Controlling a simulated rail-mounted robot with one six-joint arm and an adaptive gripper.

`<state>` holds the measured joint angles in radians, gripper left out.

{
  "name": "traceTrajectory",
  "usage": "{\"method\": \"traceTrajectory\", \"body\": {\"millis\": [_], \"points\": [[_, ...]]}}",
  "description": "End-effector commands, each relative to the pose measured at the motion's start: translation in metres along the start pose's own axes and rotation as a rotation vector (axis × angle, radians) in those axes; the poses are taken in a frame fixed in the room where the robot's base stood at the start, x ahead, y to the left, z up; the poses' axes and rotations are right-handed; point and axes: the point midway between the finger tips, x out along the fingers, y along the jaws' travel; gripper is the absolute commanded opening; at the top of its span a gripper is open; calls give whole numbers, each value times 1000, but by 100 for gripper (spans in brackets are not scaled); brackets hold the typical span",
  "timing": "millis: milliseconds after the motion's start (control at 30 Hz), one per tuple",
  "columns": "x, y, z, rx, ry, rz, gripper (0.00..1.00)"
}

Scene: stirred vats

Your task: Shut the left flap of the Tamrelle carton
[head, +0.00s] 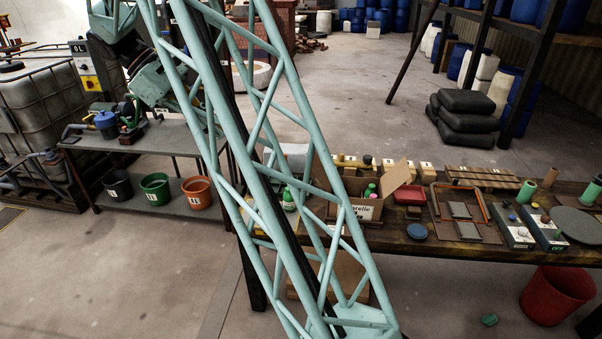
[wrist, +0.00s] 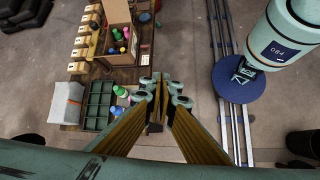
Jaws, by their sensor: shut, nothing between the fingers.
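The Tamrelle carton (head: 366,211) stands on the bench, partly covered by my lattice in the head view; only the end of its label name shows. Its right flap (head: 398,176) stands up and leans outward.
A green divided tray (wrist: 97,105) and loose bottles (wrist: 122,93) lie near the carton. Several yellowish blocks (wrist: 80,54) line the bench's far side. A red dish (head: 408,195) is right of the carton. Floor rails (wrist: 226,70) run beside the bench.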

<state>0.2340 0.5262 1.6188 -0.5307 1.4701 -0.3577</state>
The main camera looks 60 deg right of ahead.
Motion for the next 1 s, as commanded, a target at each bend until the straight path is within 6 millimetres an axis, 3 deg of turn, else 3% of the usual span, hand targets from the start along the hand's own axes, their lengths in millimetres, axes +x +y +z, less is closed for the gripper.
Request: {"method": "traceTrajectory", "body": {"millis": [400,1000], "points": [[37,49,-39,-46,-133,5,0],[106,105,-88,-113,-320,0,0]]}}
